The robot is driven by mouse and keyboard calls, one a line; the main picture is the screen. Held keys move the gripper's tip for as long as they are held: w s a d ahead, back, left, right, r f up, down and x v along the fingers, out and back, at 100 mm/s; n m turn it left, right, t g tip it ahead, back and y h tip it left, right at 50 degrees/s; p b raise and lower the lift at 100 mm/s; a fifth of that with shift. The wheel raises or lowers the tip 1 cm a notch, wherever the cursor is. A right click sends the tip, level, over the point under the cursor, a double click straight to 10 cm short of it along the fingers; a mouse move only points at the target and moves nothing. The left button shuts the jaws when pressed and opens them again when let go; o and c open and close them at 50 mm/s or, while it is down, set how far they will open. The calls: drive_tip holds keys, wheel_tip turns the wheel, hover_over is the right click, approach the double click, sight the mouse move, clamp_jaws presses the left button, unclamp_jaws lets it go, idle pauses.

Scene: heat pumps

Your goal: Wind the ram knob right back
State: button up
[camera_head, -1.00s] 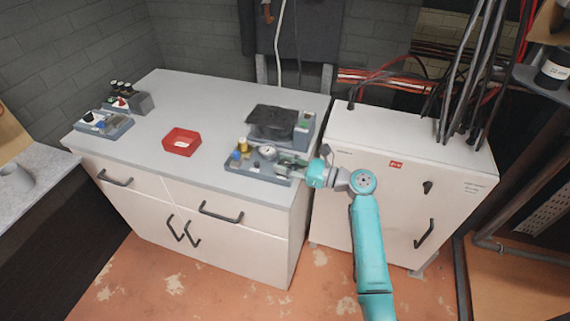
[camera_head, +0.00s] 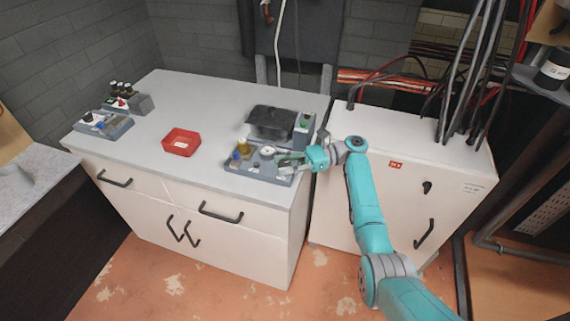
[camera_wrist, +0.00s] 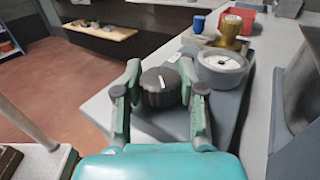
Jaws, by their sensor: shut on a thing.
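The ram knob is a dark round knob with a white mark (camera_wrist: 161,86), seen in the wrist view between the two fingers of my gripper (camera_wrist: 160,95). The fingers are shut on it from both sides. In the head view my gripper (camera_head: 291,161) is at the right end of a grey bench device (camera_head: 262,170), and it hides the knob there. A round grey gauge with a white face (camera_wrist: 222,62) stands just beyond the knob. A brass-coloured part (camera_wrist: 232,32) and a blue cap (camera_wrist: 199,24) are behind it.
A black-covered unit (camera_head: 270,122) stands behind the device. A red tray (camera_head: 181,142) sits on the worktop to the left, with small devices (camera_head: 104,124) farther left. A white cabinet (camera_head: 400,185) stands to the right. The worktop's middle is clear.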

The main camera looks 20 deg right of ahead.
idle(0.4)
drive_tip(key=o, duration=1.2)
drive_tip(key=shift+f, duration=0.1)
drive_tip(key=shift+c, duration=0.2)
drive_tip(key=d, duration=0.7)
drive_tip(key=shift+d, duration=0.2)
drive_tip(key=shift+s, duration=0.1)
